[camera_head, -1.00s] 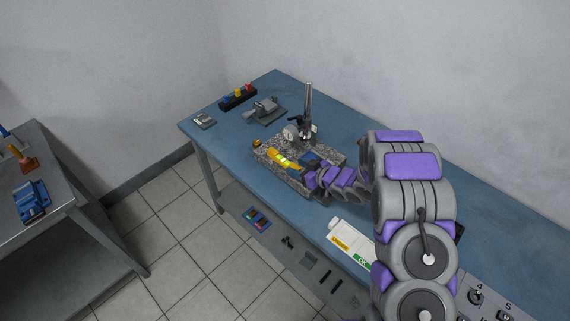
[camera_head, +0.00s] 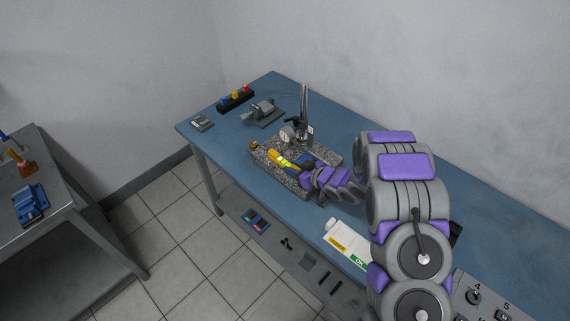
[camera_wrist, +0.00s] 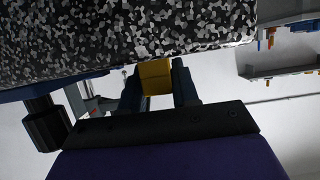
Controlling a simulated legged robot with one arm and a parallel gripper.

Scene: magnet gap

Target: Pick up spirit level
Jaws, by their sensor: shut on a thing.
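The yellow spirit level (camera_head: 279,157) is over the speckled granite block (camera_head: 266,167) on the blue bench. My gripper (camera_head: 297,164) is shut on the spirit level, and my purple and grey arm comes in from the right. In the wrist view the yellow spirit level (camera_wrist: 155,76) shows between the two dark fingers of my gripper (camera_wrist: 158,84). The granite (camera_wrist: 120,30) fills the top of that view. Whether the level touches the granite cannot be told.
A gauge stand (camera_head: 303,118) rises from the granite close behind the level. A grey vise (camera_head: 263,112), a small grey device (camera_head: 202,123) and a black rack with coloured knobs (camera_head: 235,99) stand farther back. A white bottle (camera_head: 348,243) lies at the bench's front edge.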

